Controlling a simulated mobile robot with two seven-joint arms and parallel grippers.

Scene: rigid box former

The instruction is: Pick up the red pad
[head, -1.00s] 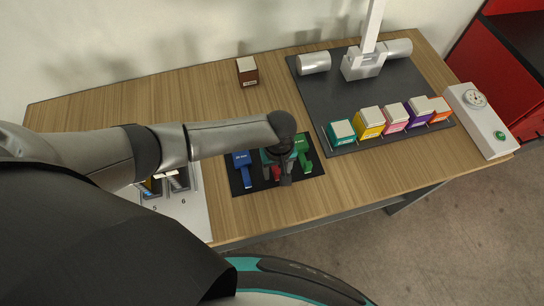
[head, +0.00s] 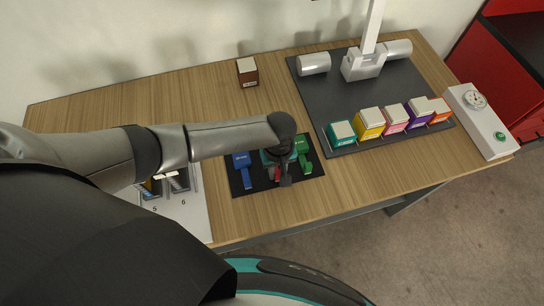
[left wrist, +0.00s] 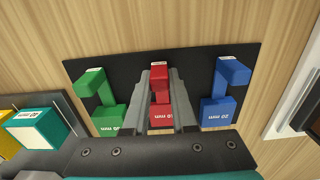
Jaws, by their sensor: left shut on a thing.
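The red pad (left wrist: 161,112) stands in the middle of a black mat (left wrist: 130,66) in the left wrist view, between a green pad (left wrist: 107,118) and a blue pad (left wrist: 217,110). My left gripper (left wrist: 160,84) points down over the mat and is shut on the red pad, one finger on each side of it. In the head view my left gripper (head: 283,170) hides most of the red pad (head: 277,174). The blue pad (head: 243,165) and the green pad (head: 303,148) stand on either side. My right gripper is not in view.
A dark grey board (head: 312,93) at the right holds a row of several coloured boxes and a white post with metal cylinders. A brown box (head: 247,71) stands at the back. A white control box (head: 481,121) is at the right edge. A white numbered panel (head: 187,212) is at the left.

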